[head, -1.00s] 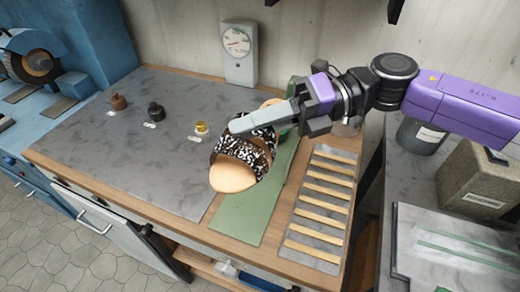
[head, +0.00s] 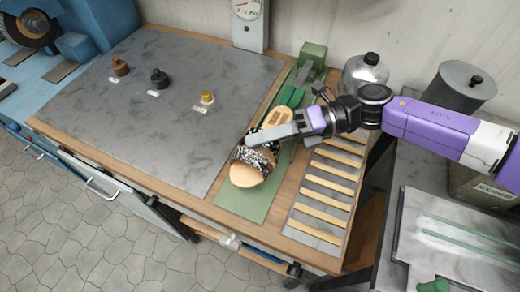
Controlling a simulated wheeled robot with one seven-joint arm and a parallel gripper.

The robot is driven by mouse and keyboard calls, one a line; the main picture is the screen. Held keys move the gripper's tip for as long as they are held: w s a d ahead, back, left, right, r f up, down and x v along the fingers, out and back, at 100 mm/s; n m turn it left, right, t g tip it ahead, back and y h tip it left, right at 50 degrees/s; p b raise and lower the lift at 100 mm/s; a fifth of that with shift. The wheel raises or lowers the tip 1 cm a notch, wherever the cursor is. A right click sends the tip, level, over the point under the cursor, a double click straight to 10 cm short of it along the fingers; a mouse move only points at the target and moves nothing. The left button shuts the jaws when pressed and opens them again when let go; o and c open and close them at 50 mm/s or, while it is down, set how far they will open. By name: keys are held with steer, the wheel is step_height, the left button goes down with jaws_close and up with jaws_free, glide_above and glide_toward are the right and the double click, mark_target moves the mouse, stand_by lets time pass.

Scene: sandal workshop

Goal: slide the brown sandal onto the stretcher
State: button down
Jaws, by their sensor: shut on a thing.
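The sandal (head: 248,175) has a tan footbed and a dark strap with white patterning. It lies over the green mat (head: 240,208), its rounded toe toward the front and its stamped heel end toward the back. My gripper (head: 256,138) is shut on the sandal near the strap, and its fingers hide part of the middle. A green fixture (head: 313,54) at the back end of the mat, with a green arm reaching forward, appears to be the stretcher. The heel end is close to that arm; I cannot tell whether they touch.
Brown (head: 120,66), black (head: 159,78) and yellow (head: 207,97) knob-like pieces stand on the grey worktop (head: 180,130) at left. A slatted rack (head: 318,205) lies right of the mat. A glass jar (head: 365,72) stands behind my arm. A dial gauge (head: 248,25) is at the back.

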mark_target(260, 153)
steer(key=shift+f, duration=2.75)
steer(key=c, duration=1.3)
jaws_free()
steer(key=shift+c, duration=0.2)
steer(key=b+v, duration=0.2)
steer(key=v, duration=0.8)
steer(key=shift+w+d+b, duration=0.1)
steer(key=shift+d+b, duration=0.1)
steer(key=shift+b, duration=0.1)
steer(key=shift+v, duration=0.8)
steer(key=shift+r, duration=0.1)
